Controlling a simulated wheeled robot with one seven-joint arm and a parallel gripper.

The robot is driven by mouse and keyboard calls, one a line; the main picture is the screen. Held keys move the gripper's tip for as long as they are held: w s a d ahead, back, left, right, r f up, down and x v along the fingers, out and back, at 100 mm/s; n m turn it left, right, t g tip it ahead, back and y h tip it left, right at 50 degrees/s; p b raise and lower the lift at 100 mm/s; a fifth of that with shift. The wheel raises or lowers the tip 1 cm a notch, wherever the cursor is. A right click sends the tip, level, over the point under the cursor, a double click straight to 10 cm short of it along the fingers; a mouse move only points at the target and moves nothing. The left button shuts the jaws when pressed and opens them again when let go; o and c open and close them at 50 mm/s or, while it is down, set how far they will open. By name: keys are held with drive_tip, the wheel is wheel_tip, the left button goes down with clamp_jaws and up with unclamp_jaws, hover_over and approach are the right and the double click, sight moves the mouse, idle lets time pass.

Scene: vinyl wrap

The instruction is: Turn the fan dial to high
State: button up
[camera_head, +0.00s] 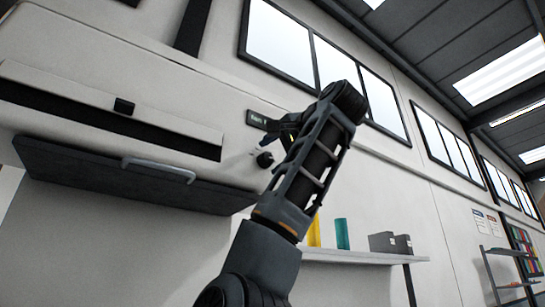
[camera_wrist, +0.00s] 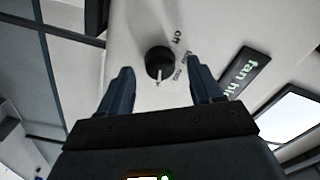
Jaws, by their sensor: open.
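The fan dial (camera_wrist: 160,61) is a round black knob on the white panel, in the upper middle of the wrist view. A pale pointer mark at its lower edge points down in that view. Small labels run along its right side; "off" is readable and the others are blurred. My gripper (camera_wrist: 161,76) is open, with one dark blue finger on each side of the dial and visible gaps to it. In the head view the dial (camera_head: 264,160) shows just left of my gripper (camera_head: 283,140).
A black display plate (camera_wrist: 243,75) reads "fan hi", its end cut off or hidden; it also shows in the head view (camera_head: 257,119). A dark hinged panel with a grey handle (camera_head: 158,169) is left of the dial. A shelf (camera_head: 350,256) is at lower right.

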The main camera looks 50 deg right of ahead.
drive_tip(key=b+v, duration=0.4)
drive_tip(key=v, duration=0.2)
drive_tip(key=shift+s, duration=0.35)
drive_tip(key=shift+a, duration=0.1)
idle(0.4)
